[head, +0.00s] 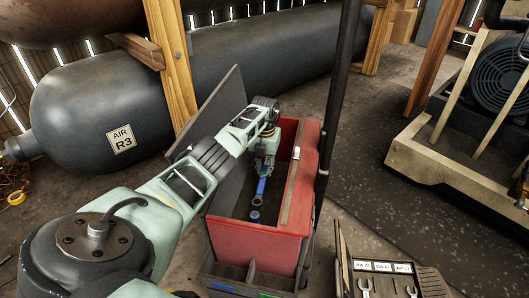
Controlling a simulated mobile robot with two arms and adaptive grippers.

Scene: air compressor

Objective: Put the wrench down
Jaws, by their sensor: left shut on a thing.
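The wrench (261,187) has a blue handle and a grey lower end. It hangs steeply from my left gripper (264,172), which is shut on its upper part. My left arm reaches in from the lower left, and the gripper points down into the open red tool chest (255,241). The wrench's lower end is inside the chest opening, close above a small round blue thing on the dark floor of the chest. I cannot tell whether the two touch. My right gripper is not in view.
The chest's dark lid (228,98) stands open behind my arm. A dark tray (388,283) with several wrenches lies at the lower right. A black post (338,90) rises beside the chest. A large grey tank (85,105) lies behind.

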